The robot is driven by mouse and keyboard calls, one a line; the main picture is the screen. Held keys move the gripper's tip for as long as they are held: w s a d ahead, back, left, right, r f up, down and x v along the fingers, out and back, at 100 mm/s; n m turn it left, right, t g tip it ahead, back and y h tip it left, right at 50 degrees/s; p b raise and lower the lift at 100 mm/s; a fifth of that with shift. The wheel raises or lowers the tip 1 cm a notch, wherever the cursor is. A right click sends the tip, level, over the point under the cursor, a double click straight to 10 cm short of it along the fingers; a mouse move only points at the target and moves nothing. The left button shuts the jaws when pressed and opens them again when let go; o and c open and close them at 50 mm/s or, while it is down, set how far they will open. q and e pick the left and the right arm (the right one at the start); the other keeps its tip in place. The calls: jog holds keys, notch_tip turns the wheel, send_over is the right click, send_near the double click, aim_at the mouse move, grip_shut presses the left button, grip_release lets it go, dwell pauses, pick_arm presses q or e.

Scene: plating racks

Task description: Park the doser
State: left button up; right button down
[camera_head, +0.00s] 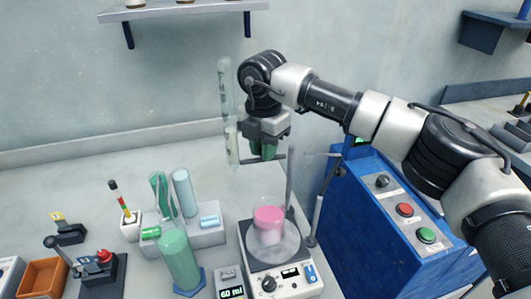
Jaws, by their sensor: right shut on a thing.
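My right gripper (265,153) reaches in from the right and points down above the back of the bench. It is shut on what looks like the doser, a tall clear tube (227,95) just left of the fingers. A thin dark bar runs under the fingertips towards the tube. The exact grip is hard to make out. The tube is upright and its lower part is pale. A beaker of pink liquid (268,225) stands on a white hotplate (258,262) below and in front of the gripper. My left gripper is not in view.
A thin upright rod (290,178) stands behind the hotplate. A blue control box (365,240) is at right. A grey rack (205,238) with tubes, a green cylinder (180,262), a 60 ml display (230,284) and an orange bin (44,278) are at left. A shelf (180,10) hangs above.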

jog(key=shift+w+r, duration=0.1)
jog(key=shift+r, duration=0.05)
dwell(0.3)
jog(key=c, duration=1)
grip_release()
notch_tip(320, 180, up, 11)
jog(key=shift+f+b, duration=0.15)
jog(key=shift+b, duration=0.65)
